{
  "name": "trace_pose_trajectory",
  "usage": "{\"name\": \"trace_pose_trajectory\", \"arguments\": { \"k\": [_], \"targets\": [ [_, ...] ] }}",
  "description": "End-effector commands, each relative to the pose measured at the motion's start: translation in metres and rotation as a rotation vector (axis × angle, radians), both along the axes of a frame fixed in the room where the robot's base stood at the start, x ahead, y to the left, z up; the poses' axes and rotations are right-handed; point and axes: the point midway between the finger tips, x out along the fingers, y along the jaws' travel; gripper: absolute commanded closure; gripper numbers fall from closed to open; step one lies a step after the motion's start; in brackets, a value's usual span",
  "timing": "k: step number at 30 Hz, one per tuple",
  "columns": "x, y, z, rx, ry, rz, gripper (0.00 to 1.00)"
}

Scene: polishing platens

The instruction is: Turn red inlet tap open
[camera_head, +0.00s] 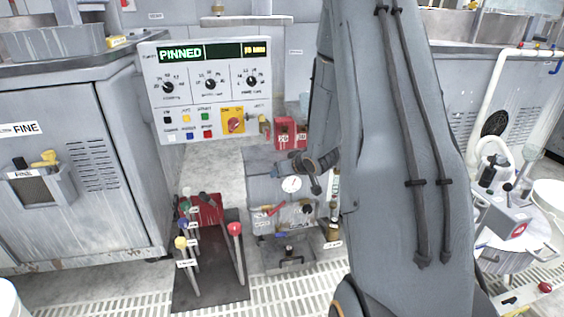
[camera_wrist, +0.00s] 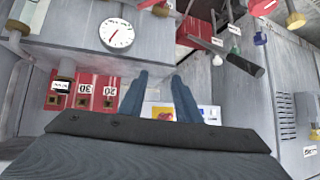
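In the head view the red tap handle (camera_head: 269,210) sits on the front of a grey box, below and left of a round white gauge (camera_head: 291,184). A red piece at the top edge (camera_wrist: 149,4) may be the tap, mostly cut off.
The control panel (camera_head: 205,62) reads PINNED. Red labelled blocks (camera_head: 290,134) stand behind the box's top. A rack of levers with coloured knobs, one a red ball (camera_head: 235,229), stands left of the box. My arm hides much of the right side.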

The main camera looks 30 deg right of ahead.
Motion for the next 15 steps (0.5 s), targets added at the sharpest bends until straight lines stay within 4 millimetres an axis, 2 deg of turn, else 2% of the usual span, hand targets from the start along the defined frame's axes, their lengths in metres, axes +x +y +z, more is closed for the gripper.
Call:
{"name": "trace_pose_trajectory", "arguments": {
  "k": [1,6,15],
  "targets": [
    [-0.005,0.004,0.011,-0.008,0.014,-0.001,0.70],
    [-0.016,0.012,0.027,-0.030,0.061,-0.015,0.70],
    [-0.024,0.016,0.035,-0.042,0.093,-0.023,0.70]
  ]
}}
